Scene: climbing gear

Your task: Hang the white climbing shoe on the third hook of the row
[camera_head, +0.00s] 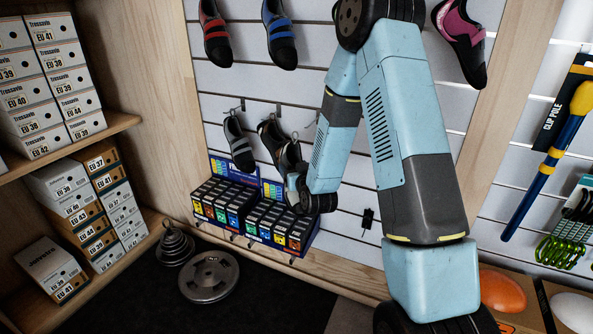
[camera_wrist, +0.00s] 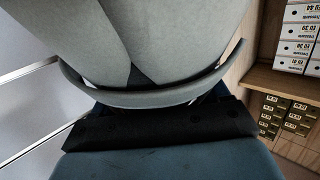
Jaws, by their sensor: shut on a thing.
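The white climbing shoe (camera_wrist: 175,40) fills the upper part of the wrist view as a large pale grey shape, very close to the camera. My gripper (camera_wrist: 150,99) is shut on it; its fingertips are hard to make out. In the head view, my wrist and forearm hide the gripper and the shoe. The hook row is on the white slatted wall. A grey-and-black shoe (camera_head: 239,143) hangs on the left hook (camera_head: 240,104). A dark shoe with pale and orange parts (camera_head: 277,140) hangs by the second hook. Another hook (camera_head: 317,116) shows just right, beside my arm.
Small-box displays (camera_head: 255,212) stand below the hooks, close under my wrist. Red (camera_head: 215,35), blue (camera_head: 279,35) and pink (camera_head: 462,42) shoes hang higher. Shoeboxes (camera_head: 50,85) fill the left shelves. Weight plates (camera_head: 208,277) lie on the floor. A clip pole (camera_head: 545,165) hangs right.

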